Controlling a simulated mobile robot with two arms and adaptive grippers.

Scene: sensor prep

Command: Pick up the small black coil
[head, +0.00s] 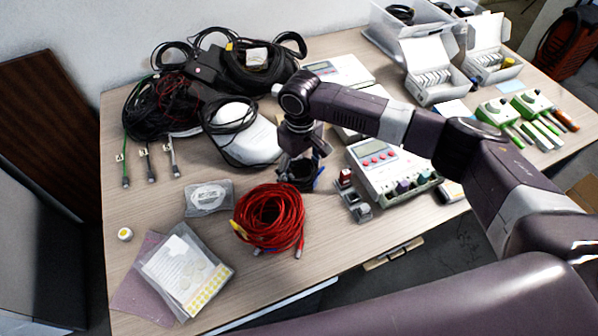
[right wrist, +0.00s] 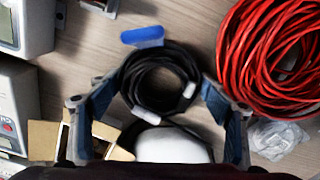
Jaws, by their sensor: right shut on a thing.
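The small black coil (head: 296,180) is at the middle of the table, just right of the red coil, partly hidden under my right gripper (head: 300,165). In the right wrist view the coil (right wrist: 160,68) is a black ring with a blue tag and white bands. The blue-padded fingers stand on either side of it, and my right gripper is shut on it. I cannot tell whether it is clear of the tabletop. My left gripper is not in view.
A red cable coil (head: 268,217) lies close left of the coil. A device with red knobs (head: 385,170) stands close right. A pile of black cables (head: 170,105) and a grey-white case (head: 245,140) lie behind left. Bare table (head: 160,205) shows at left.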

